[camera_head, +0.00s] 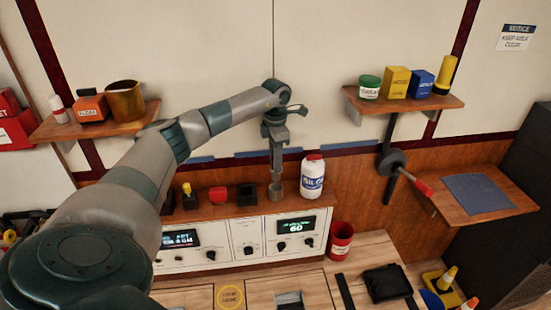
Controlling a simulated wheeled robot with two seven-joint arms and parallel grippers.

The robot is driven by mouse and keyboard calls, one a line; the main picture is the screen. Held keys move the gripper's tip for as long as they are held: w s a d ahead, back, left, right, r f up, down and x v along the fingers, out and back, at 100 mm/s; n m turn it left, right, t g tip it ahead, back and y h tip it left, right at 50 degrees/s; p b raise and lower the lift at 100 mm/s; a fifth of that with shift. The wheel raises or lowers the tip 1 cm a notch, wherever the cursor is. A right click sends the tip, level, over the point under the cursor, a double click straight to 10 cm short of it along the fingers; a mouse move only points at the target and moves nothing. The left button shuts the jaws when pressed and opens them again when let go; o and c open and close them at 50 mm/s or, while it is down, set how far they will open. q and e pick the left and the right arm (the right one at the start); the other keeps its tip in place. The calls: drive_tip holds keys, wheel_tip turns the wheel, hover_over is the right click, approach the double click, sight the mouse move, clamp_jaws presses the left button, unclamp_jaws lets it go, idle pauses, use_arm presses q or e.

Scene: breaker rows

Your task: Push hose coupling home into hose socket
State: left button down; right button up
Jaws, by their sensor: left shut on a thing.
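My left gripper (276,168) points straight down over the wooden ledge (240,211), just left of the white bottle. Its fingers are shut on the hose coupling (276,177), a small grey piece mostly hidden between them. Right below is a short grey cylinder (276,192) on the ledge, which looks like the hose socket. Coupling and socket are in line, one above the other. At this size I cannot tell whether they touch or how deep the coupling sits. My right gripper is not in view.
The white bottle (312,178) with a red cap stands close right of the socket. Black-based switches (190,197) stand left on the ledge. Below is a white panel (245,240) with displays and knobs. A red-handled lever (405,172) projects at right. A red cup (340,240) stands lower.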

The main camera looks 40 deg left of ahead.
sight(276, 177)
use_arm(q)
drive_tip(key=shift+f+b, duration=0.65)
drive_tip(key=shift+f, duration=0.7)
drive_tip(key=shift+f, duration=0.2)
drive_tip(key=shift+f+b, duration=1.8)
drive_tip(key=shift+f, duration=0.6)
drive_tip(key=c, duration=1.3)
unclamp_jaws()
drive_tip(key=shift+c, duration=0.2)
drive_tip(key=shift+r, duration=0.1)
drive_tip(key=shift+r, duration=0.55)
wheel_tip(276, 177, up, 15)
drive_tip(key=b, duration=0.4)
drive_tip(key=shift+r+b, duration=0.2)
drive_tip(key=shift+b, duration=0.15)
drive_tip(key=shift+r, duration=0.4)
